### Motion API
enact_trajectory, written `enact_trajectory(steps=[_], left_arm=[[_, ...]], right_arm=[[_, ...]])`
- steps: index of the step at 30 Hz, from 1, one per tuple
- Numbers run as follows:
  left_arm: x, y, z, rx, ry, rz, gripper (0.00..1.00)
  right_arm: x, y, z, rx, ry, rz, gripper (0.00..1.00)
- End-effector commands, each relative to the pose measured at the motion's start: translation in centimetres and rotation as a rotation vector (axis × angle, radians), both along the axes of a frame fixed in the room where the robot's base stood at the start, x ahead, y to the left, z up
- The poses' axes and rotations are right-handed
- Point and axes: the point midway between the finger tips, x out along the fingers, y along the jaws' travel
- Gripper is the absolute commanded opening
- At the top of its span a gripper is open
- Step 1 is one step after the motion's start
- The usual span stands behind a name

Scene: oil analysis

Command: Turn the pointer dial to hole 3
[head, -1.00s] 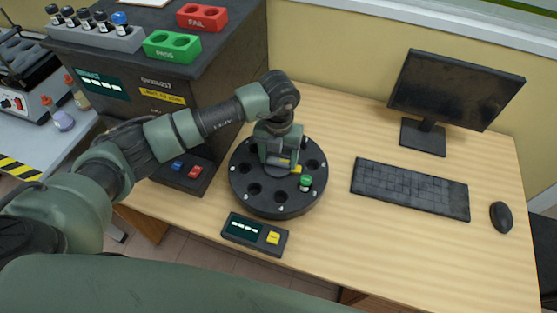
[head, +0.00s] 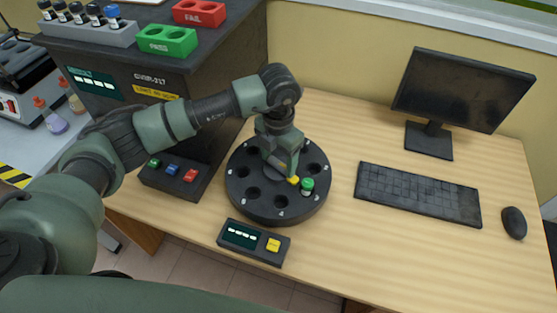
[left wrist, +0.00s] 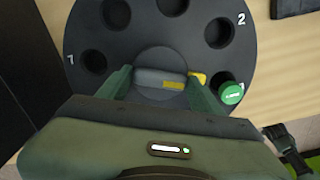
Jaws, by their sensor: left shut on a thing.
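The round black dial disk (head: 243,207) with numbered holes lies on the desk. It also shows in the left wrist view (left wrist: 84,90). A grey pointer bar (left wrist: 148,77) with yellow marking crosses its middle. Its yellow tip (head: 293,180) points right, toward a green-capped vial (head: 307,186) standing in a hole at the disk's right front. The tip (left wrist: 198,79) and the vial (left wrist: 231,93) are close together in the wrist view. My left gripper (head: 280,172) points down over the disk's middle, its fingers (left wrist: 162,86) shut on the pointer. My right gripper is out of view.
A small display box with a yellow button (head: 273,245) sits in front of the disk. A button panel (head: 175,179) and dark machine stand at left. A keyboard (head: 418,194), monitor (head: 462,90) and mouse (head: 514,222) are at right. Bare desk lies between disk and keyboard.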

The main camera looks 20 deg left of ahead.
Motion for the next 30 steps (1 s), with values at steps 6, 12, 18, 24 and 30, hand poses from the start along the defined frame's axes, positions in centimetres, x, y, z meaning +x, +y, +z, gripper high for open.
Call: enact_trajectory(steps=[6, 12, 18, 24, 30], left_arm=[[0.2, 0.0, 0.3, -0.002, -0.007, 0.002, 0.25], [0.2, 0.0, 0.2, -0.002, -0.005, 0.002, 0.87], [0.1, 0.0, 0.1, -0.002, -0.004, 0.002, 0.87], [0.2, 0.0, 1.2, -0.003, -0.005, 0.002, 0.87], [0.2, 0.0, 4.6, -0.002, -0.008, 0.001, 0.87]], right_arm=[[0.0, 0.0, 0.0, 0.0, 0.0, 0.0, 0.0], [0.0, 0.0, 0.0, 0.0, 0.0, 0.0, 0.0], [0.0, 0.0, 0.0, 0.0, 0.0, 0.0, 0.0], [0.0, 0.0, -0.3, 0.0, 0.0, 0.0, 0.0], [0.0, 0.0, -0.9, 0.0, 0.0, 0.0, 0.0]])
